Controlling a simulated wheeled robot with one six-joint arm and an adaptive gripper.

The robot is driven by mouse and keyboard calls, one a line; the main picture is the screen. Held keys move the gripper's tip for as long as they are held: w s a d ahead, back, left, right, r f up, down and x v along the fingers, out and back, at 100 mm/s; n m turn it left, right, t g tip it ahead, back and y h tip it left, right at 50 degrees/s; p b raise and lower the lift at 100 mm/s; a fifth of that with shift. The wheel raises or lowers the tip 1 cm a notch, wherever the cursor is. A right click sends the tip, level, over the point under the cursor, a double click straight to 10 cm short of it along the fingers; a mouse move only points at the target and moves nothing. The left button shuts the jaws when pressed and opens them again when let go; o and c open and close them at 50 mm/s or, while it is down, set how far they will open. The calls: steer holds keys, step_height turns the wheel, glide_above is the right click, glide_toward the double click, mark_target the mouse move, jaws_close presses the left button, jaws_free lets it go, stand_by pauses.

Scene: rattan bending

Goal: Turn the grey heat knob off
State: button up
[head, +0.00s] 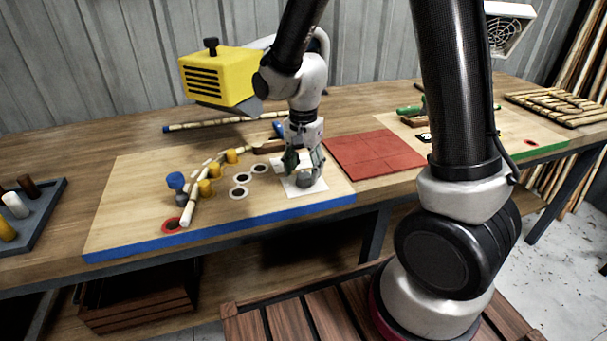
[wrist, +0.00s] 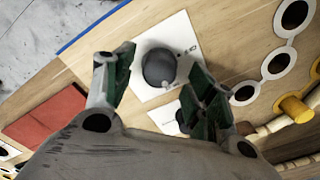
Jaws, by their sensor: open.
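The grey heat knob (head: 306,181) stands on a white plate (head: 291,188) near the right front corner of the blue-edged wooden board. In the wrist view the knob (wrist: 159,67) shows as a round dark grey cap on the white card (wrist: 183,30), with small printed marks beside it. My gripper (head: 303,164) points down over the knob. Its two green-padded fingers are open, one on either side of the knob, and in the wrist view (wrist: 160,90) there are gaps between them and it. I cannot tell which setting the knob points to.
Yellow pegs (head: 232,156) and a blue peg (head: 176,181) stand on the board beside a pale rattan rod (head: 197,198). Ringed holes (head: 239,193) lie left of the knob. A red tiled mat (head: 375,154) lies to the right. A yellow heater (head: 219,77) is behind.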

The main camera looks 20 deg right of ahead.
steer(key=shift+f, duration=1)
steer(key=c, duration=1)
steer(key=shift+c, duration=0.2)
steer(key=shift+n, duration=0.4)
steer(key=n, duration=0.8)
steer(key=shift+n, duration=0.3)
steer(key=n, duration=0.4)
steer(key=shift+d, duration=0.1)
steer(key=shift+n, duration=2.2)
